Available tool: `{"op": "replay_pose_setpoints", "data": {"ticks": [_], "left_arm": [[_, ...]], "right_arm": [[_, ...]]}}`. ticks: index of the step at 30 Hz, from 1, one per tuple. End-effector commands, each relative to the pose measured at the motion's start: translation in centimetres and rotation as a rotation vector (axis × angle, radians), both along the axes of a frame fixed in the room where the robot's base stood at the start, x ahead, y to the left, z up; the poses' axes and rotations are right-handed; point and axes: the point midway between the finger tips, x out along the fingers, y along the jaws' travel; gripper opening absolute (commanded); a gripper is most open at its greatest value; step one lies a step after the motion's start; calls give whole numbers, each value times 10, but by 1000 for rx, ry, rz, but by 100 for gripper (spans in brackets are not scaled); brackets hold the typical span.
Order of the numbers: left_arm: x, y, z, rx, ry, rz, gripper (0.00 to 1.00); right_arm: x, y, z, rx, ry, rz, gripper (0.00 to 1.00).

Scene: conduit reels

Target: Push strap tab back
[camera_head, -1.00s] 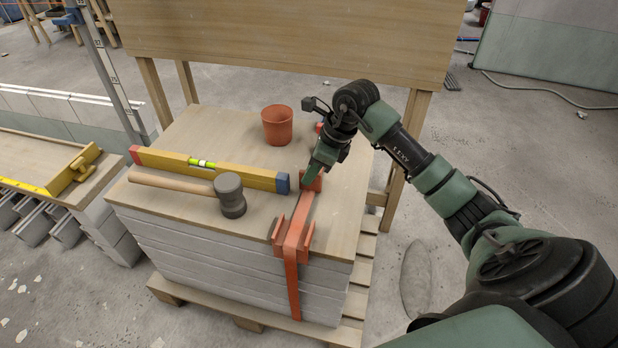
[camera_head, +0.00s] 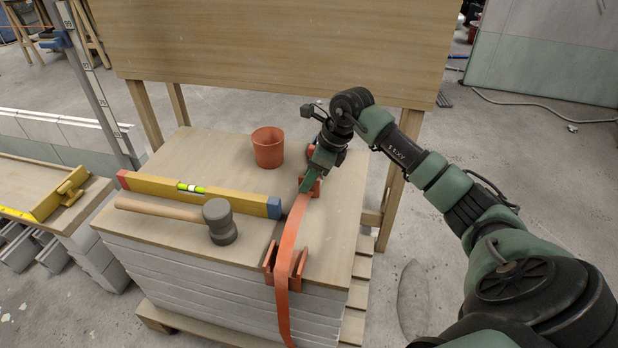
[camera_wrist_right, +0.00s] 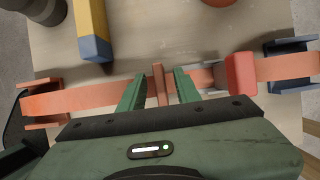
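The orange strap (camera_head: 291,235) runs across the top of the stacked boards and down the front face over an orange corner guard (camera_head: 270,262). In the right wrist view the strap (camera_wrist_right: 80,99) crosses the picture, and a thin upright orange tab (camera_wrist_right: 159,84) stands on it. My right gripper (camera_head: 306,186) is low over the strap's far part. In its wrist view the two green fingers (camera_wrist_right: 160,88) stand apart on either side of the tab, with gaps visible. A red block-like piece (camera_wrist_right: 240,73) sits on the strap right of the fingers. My left gripper is out of view.
A yellow level (camera_head: 200,193) and a mallet (camera_head: 217,220) lie left of the strap. An orange-brown pot (camera_head: 268,148) stands behind them on the wooden top. A large wooden panel (camera_head: 270,50) rises behind the stack. A second corner guard (camera_wrist_right: 290,60) is at the strap's other end.

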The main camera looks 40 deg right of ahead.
Motion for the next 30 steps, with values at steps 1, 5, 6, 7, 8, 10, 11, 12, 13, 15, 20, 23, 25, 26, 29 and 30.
{"op": "replay_pose_setpoints", "data": {"ticks": [1, 5, 6, 7, 8, 10, 11, 12, 13, 15, 20, 23, 25, 26, 29, 30], "left_arm": [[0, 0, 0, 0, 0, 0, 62], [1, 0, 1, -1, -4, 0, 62], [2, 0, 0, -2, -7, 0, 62], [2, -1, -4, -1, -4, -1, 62], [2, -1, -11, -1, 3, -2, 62], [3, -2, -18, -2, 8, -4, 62], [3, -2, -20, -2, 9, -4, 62], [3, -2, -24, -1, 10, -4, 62], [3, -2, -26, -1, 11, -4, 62], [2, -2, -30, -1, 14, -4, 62], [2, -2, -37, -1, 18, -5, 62], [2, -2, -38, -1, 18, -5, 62], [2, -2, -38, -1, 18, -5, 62], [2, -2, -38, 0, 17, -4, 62], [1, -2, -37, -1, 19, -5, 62], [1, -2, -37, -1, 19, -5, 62]], "right_arm": [[0, 0, 0, 0, 0, 0, 33], [-2, -3, 10, -3, -1, -1, 33], [-4, -5, 15, -2, -2, -1, 33], [-5, -6, 20, -3, -2, -2, 33], [-7, -8, 25, -4, -3, -2, 33], [-10, -11, 37, -3, -3, -1, 33], [-12, -12, 42, -4, -2, -1, 33], [-14, -13, 48, -3, -3, -1, 33], [-16, -14, 52, -2, -2, 0, 33], [-18, -17, 61, -2, -2, -1, 33], [-22, -19, 71, -1, 0, 0, 33], [-23, -19, 72, 0, 0, 0, 33], [-23, -19, 72, 0, 0, 0, 33], [-23, -19, 72, 0, 0, 0, 33], [-23, -19, 72, 0, 0, 0, 33], [-23, -19, 72, 0, 0, 0, 33]]}}
